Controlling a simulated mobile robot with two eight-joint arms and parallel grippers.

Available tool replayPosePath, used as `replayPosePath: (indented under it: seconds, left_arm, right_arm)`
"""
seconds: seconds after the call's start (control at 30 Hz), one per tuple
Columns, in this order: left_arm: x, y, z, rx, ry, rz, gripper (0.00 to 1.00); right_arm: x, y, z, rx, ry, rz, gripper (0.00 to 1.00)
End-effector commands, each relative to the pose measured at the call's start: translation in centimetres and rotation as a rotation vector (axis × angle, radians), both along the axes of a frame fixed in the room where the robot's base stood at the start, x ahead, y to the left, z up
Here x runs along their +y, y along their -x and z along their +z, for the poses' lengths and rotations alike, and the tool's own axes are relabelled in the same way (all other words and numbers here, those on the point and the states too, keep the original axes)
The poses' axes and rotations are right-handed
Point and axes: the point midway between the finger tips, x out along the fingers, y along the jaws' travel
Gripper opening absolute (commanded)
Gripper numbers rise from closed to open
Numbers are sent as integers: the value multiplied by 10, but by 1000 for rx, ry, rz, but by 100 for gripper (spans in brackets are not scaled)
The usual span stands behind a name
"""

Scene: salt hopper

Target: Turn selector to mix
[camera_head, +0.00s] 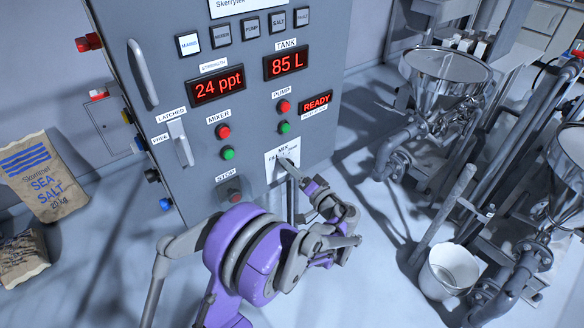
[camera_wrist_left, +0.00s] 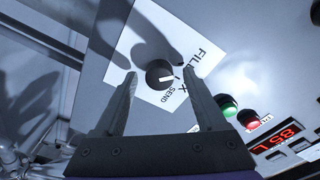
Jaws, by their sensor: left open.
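The selector is a round dark knob (camera_wrist_left: 159,74) with a white pointer mark, on a white label plate (camera_wrist_left: 125,58). The pointer faces right in the left wrist view, towards the partly covered MIX lettering near SEND; I cannot tell the exact setting. FILL is printed farther up. In the head view the plate (camera_head: 272,166) is low on the grey panel, and my gripper partly hides the knob. My left gripper (camera_wrist_left: 159,73) is open, its fingers on either side of the knob in the picture. Contact is not clear. It also shows in the head view (camera_head: 300,183). My right gripper is not in view.
The grey control panel (camera_head: 190,30) carries a stop button (camera_head: 234,196), mixer buttons (camera_head: 226,142), pump buttons (camera_head: 284,116) and a latch handle (camera_head: 182,146). Displays read 24 ppt and 85 L. A salt sack (camera_head: 42,178) stands left; a hopper (camera_head: 446,72) and white bucket (camera_head: 448,272) are right.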

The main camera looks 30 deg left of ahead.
Motion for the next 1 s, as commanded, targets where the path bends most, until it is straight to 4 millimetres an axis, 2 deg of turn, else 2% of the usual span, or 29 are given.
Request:
replayPosePath:
  seconds: [0.27, 0.37, 0.6, 0.7, 1.0]
  left_arm:
    - [2, -1, 0, 0, 0, 0, 73]
    - [2, -1, 0, 0, 0, 0, 59]
    - [2, -1, 0, 0, 0, 0, 16]
    - [2, -1, 0, 0, 0, 0, 0]
    - [2, -1, -1, 22, -9, 0, 0]
  right_arm:
    - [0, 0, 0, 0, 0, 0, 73]
    - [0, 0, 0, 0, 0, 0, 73]
    - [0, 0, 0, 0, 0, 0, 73]
    - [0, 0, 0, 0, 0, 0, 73]
    - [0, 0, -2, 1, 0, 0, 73]
